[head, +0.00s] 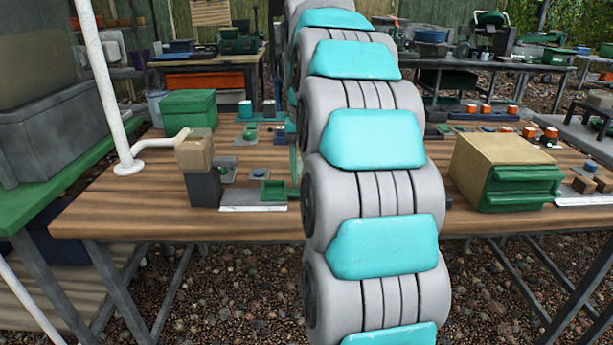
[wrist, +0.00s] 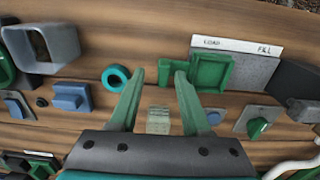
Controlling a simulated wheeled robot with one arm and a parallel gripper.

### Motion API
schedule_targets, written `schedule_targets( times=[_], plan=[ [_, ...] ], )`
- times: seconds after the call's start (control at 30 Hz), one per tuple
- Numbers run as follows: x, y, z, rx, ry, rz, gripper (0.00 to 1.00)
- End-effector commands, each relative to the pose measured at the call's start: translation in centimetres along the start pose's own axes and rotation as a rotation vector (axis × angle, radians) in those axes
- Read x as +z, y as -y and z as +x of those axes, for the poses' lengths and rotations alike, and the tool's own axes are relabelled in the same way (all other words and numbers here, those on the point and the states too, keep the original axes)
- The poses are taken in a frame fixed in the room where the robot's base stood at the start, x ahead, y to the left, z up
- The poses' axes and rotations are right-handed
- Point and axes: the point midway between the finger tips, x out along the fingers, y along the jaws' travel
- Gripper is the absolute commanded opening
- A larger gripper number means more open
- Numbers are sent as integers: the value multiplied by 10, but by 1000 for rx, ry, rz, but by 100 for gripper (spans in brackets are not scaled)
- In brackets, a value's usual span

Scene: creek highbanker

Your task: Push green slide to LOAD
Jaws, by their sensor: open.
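The green slide (wrist: 212,72) is a square green tray-like piece. In the wrist view it lies under the LOAD word at the left end of the white label (wrist: 237,46), with grey plate (wrist: 257,72) bare to its right under FILL. A smaller green tab (wrist: 165,73) shows at its left. My gripper (wrist: 158,76) is open, its green fingertips either side of this tab in the picture; the right fingertip overlaps the slide's left edge. I cannot tell whether they touch. In the head view the slide (head: 274,191) is left of my arm, which hides my gripper.
A teal ring (wrist: 116,78), a grey square tube (wrist: 42,45) and a blue block (wrist: 71,97) lie left in the wrist view. A green knob (wrist: 257,128) is at lower right. In the head view a tan block on a dark post (head: 204,186) stands left of the slide.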

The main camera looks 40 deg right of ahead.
Motion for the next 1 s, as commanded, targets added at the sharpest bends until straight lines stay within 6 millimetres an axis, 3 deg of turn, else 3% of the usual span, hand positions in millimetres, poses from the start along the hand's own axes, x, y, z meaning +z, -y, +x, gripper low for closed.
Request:
schedule_targets(
  times=[0.4,0.5,1.0],
  plan=[
    [-1,0,-45,0,-3,1,48],
    [0,-1,-64,0,-1,1,48],
    [0,-1,-70,0,-1,2,48]
  ],
)
